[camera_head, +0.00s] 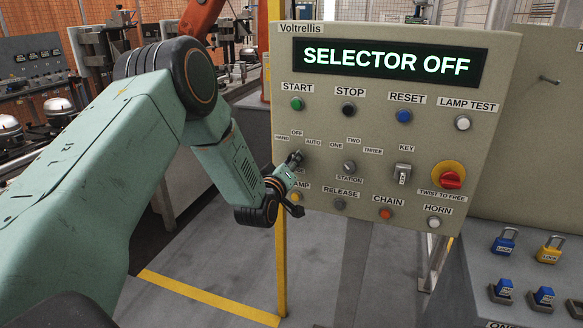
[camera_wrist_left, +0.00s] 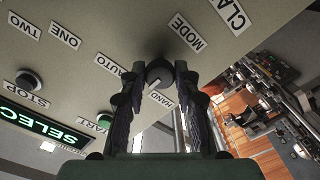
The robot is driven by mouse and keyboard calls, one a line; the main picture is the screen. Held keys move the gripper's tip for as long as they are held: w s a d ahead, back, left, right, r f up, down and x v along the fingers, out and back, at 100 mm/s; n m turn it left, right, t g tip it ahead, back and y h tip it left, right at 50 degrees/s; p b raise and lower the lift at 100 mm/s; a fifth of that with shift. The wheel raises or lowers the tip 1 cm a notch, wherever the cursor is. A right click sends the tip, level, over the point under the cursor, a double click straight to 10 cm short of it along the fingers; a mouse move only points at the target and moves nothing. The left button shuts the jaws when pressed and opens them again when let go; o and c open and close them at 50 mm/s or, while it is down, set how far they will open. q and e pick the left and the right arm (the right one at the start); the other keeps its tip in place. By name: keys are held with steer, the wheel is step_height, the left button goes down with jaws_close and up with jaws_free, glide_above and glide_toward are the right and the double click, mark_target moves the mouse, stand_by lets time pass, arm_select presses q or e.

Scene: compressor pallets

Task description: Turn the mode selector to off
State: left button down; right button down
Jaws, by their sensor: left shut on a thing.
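The beige control panel (camera_head: 390,120) carries a lit display (camera_head: 388,62) that reads "SELECTOR OFF". The mode selector, a dark round knob (camera_wrist_left: 159,73), sits among the HAND, OFF and AUTO labels and shows between my fingers in the left wrist view. In the head view my gripper mostly hides it. My left gripper (camera_head: 296,160) is at the panel's left side, with its fingertips at the knob; in the left wrist view its two fingers (camera_wrist_left: 160,68) are shut on the knob from both sides. The knob's pointer direction is hard to tell. My right gripper is not in view.
The station selector (camera_head: 349,167) and key switch (camera_head: 402,173) lie to the right, the red emergency stop (camera_head: 450,179) further right. Push buttons, such as the green start button (camera_head: 297,104), run above. A yellow post (camera_head: 281,265) stands below the panel's left edge.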

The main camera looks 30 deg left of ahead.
arm_select(q)
steer(key=shift+n, duration=0.3)
steer(key=c, duration=1)
jaws_free()
steer(key=shift+w, duration=0.15)
steer(key=v, duration=1.2)
steer(key=shift+f, duration=0.15)
